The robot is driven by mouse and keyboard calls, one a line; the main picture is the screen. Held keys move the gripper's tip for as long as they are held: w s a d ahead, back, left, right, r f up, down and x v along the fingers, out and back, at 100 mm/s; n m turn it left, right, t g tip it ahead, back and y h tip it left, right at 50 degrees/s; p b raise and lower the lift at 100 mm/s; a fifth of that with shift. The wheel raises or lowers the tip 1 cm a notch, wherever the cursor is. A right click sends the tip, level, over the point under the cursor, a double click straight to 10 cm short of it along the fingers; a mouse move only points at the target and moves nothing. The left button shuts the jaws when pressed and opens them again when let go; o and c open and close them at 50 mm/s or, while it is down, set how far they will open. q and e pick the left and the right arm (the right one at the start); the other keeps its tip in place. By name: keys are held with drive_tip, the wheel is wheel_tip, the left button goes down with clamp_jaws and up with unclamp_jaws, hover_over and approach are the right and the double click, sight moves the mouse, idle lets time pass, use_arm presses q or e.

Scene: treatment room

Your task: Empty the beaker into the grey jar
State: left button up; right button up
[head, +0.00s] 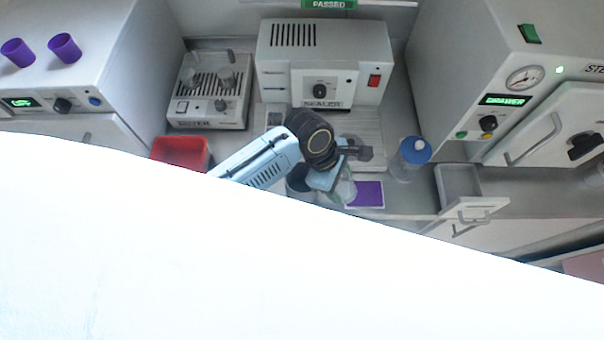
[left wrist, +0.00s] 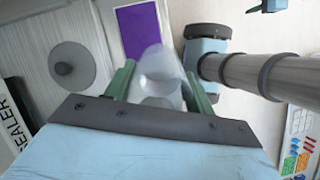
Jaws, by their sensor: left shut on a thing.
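My left gripper (head: 343,180) is over the counter in front of the sealer, at the end of its light blue arm. In the left wrist view its green fingers (left wrist: 160,88) are shut on a clear beaker (left wrist: 157,68). The beaker also shows in the head view (head: 346,191), partly covered by the gripper. I cannot tell its tilt or what it holds. A dark grey round vessel (head: 297,179), possibly the grey jar, is partly hidden behind my arm. My right gripper is not seen.
A purple mat (head: 368,195) lies right of the gripper, and a blue-capped bottle (head: 410,160) stands beyond it. The sealer (head: 325,60) stands behind. A red bin (head: 181,151) is at left, an open drawer (head: 470,185) at right. A near white surface fills the lower head view.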

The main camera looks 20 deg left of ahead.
use_arm(q)
drive_tip(key=a+r+h, duration=0.2)
drive_tip(key=r, duration=0.1)
drive_tip(key=shift+a+h, duration=0.2)
drive_tip(key=shift+h, duration=0.1)
drive_tip(key=shift+s+a+f+h, duration=0.1)
drive_tip(key=shift+a+f+h, duration=0.25)
drive_tip(key=shift+h, duration=0.55)
drive_tip(key=shift+r+h, duration=0.35)
drive_tip(key=shift+h, duration=0.75)
drive_tip(key=shift+r, duration=0.1)
drive_tip(key=shift+h+b, duration=0.6)
drive_tip(key=shift+b, duration=0.05)
drive_tip(key=f+h+b, duration=0.1)
drive_tip(key=b, duration=0.4)
drive_tip(key=shift+a, duration=0.15)
drive_tip(key=shift+r+h, duration=0.15)
drive_tip(key=shift+h, duration=0.15)
drive_tip(key=shift+b, duration=0.4)
drive_tip(key=shift+a, duration=0.15)
